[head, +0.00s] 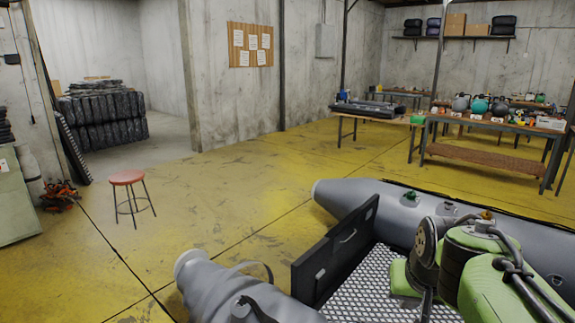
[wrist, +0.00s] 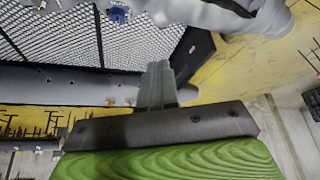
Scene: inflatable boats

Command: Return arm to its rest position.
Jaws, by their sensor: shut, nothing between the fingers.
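My arm, green and grey, is folded at the lower right of the head view, over the grey inflatable boat (head: 345,195). The fingers of my gripper (wrist: 157,68) show in the wrist view, closed together with nothing between them. My gripper is not clearly visible in the head view. Behind the fingers, the wrist view shows the boat's patterned metal floor (wrist: 150,42) and a grey tube (wrist: 60,82). The fingers appear apart from the boat.
The boat's black transom board (head: 335,250) stands upright near my arm. A red stool (head: 127,178) stands on the open yellow floor (head: 225,190) at left. Workbenches (head: 480,165) with tools and coloured items stand at the back right. Black bundles (head: 105,115) are stacked at the back left.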

